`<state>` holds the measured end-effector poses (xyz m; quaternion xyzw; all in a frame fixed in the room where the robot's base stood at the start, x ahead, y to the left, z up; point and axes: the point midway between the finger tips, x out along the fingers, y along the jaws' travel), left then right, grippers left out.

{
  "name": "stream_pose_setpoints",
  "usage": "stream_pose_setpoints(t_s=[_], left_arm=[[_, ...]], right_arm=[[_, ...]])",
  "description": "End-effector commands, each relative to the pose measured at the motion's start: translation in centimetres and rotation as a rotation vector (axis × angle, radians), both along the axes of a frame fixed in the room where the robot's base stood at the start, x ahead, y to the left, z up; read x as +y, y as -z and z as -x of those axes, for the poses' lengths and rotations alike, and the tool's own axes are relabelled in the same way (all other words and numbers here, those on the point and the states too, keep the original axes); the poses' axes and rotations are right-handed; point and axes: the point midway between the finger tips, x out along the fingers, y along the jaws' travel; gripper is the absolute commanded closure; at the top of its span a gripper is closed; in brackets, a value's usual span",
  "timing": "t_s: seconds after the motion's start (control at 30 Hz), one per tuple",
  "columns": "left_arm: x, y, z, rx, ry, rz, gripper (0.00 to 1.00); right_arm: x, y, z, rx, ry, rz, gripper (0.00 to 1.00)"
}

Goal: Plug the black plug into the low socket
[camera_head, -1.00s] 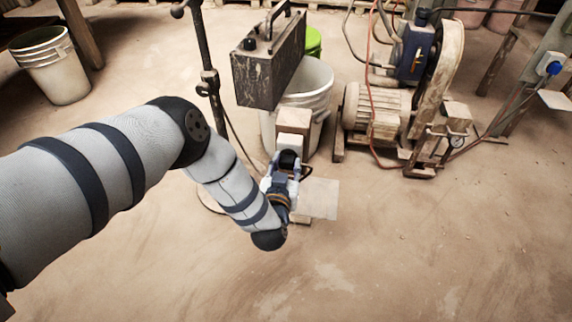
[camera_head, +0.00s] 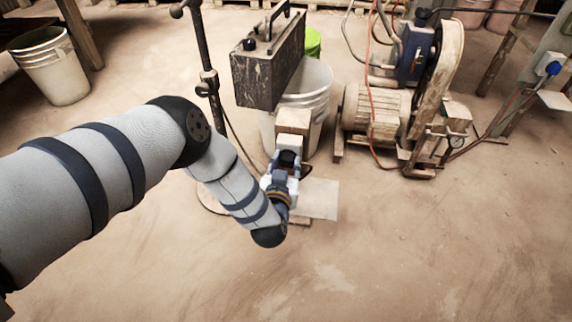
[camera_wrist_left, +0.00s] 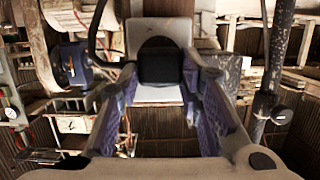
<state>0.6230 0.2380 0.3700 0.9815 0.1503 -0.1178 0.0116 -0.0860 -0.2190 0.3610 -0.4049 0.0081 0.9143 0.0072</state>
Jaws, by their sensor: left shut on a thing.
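My left gripper (camera_head: 285,168) is shut on the black plug (camera_head: 287,158), in front of a wooden post with a pale block top (camera_head: 293,121). In the left wrist view the black plug (camera_wrist_left: 160,67) sits between the two fingertips. Straight ahead of it is a light grey plate (camera_wrist_left: 136,38), likely the low socket's face. The plug covers the middle of that plate, so I cannot tell whether it is in the socket or just in front. A black cable shows beside the plate. My right gripper is not in view.
A white bucket (camera_head: 313,82) and a dark metal canister (camera_head: 267,64) stand right behind the post. A dark upright stand (camera_head: 207,84) is close on the left. A motor (camera_head: 376,110) with a red hose stands to the right. The front floor is clear.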

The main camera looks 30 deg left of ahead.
Motion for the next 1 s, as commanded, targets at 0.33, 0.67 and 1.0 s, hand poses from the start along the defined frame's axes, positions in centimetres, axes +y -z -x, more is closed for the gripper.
stream_pose_setpoints(t_s=[0.33, 0.67, 1.0], left_arm=[[0.0, 0.0, 0.0, -0.001, -0.001, -0.001, 0.44], [-0.2, -0.1, 0.6, 0.002, 0.001, 0.001, 0.44], [-2.7, -2.1, 8.5, 0.003, 0.003, 0.002, 0.44]], right_arm=[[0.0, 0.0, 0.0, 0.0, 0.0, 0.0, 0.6], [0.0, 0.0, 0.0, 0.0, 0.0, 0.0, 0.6], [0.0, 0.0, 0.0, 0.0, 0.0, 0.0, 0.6]])
